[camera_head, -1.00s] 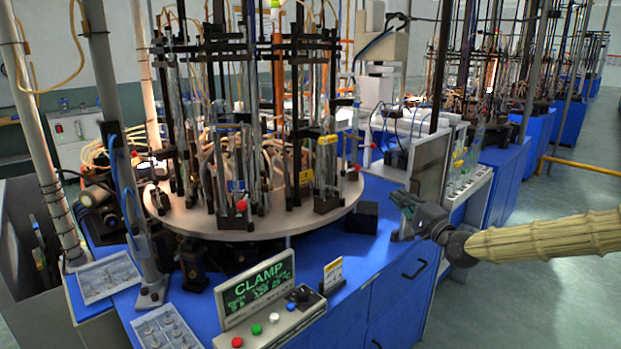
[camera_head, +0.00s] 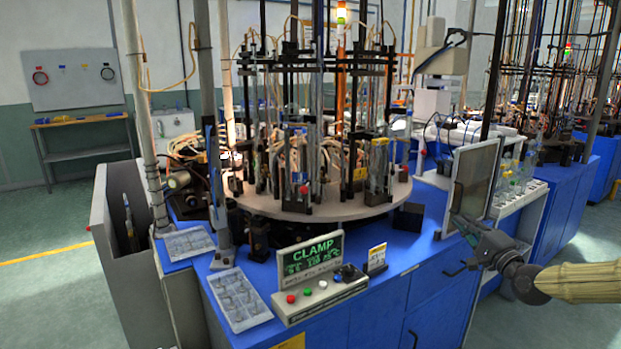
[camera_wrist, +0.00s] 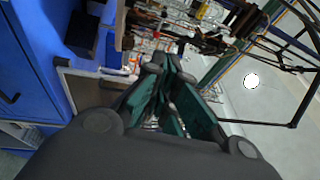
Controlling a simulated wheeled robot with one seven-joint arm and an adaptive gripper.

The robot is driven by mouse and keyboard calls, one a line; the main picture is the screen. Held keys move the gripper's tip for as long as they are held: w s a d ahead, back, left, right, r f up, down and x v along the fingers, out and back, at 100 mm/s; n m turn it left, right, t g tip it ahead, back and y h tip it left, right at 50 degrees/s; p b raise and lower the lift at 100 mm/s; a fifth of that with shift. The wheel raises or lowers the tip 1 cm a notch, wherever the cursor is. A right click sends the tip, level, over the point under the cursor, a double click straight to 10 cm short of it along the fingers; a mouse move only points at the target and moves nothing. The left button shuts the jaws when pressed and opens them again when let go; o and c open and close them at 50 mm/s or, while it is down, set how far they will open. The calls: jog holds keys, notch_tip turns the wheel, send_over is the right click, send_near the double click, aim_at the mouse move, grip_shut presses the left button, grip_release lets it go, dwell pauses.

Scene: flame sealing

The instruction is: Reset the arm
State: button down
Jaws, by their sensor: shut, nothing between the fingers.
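My gripper (camera_head: 464,226) is at the right of the head view, in front of the blue bench's right side, by the upright dark panel. It points left toward the bench and is shut and empty. In the wrist view the closed green-padded fingers (camera_wrist: 166,72) meet in the middle, with nothing between them. My arm comes in from the right edge in a tan ribbed sleeve.
A round turntable (camera_head: 300,208) with glass tubes and black posts stands on the blue bench (camera_head: 430,248). A control box (camera_head: 322,298) with a CLAMP display (camera_head: 312,255) and trays (camera_head: 240,300) sit at the front. A dark panel (camera_head: 470,185) stands close to my gripper. Floor is clear at left.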

jog(key=s+a+f+n+g+p, duration=0.1)
jog(key=s+a+f+n+g, duration=0.15)
jog(key=a+f, duration=0.45)
jog(key=s+a+f+n+g, duration=0.1)
jog(key=a+f+g, duration=0.3)
jog(key=f, duration=0.5)
jog(key=s+a+f+n+g+p, duration=0.1)
jog(key=s+a+f+n+g, duration=0.1)
jog(key=s+a+f, duration=0.35)
jog(key=s+a+f+n+g+p, duration=0.1)
jog(key=s+a+f+g, duration=0.15)
jog(key=s+f, duration=0.65)
jog(key=s+a+f+n+g+h+p, duration=0.1)
jog(key=s+a+f+n+g+h, duration=0.2)
jog(key=s+f, duration=1.1)
jog(key=s+d+n+g+h, duration=0.1)
jog(key=s+n+g, duration=0.1)
jog(key=s, duration=0.8)
jog(key=s+d+f+n+g+h+p, duration=0.1)
jog(key=s+d+n+g, duration=0.1)
jog(key=s, duration=0.8)
jog(key=shift+s+d+f+n+g, duration=0.2)
jog(key=shift+n+g, duration=0.15)
jog(key=shift+g, duration=0.15)
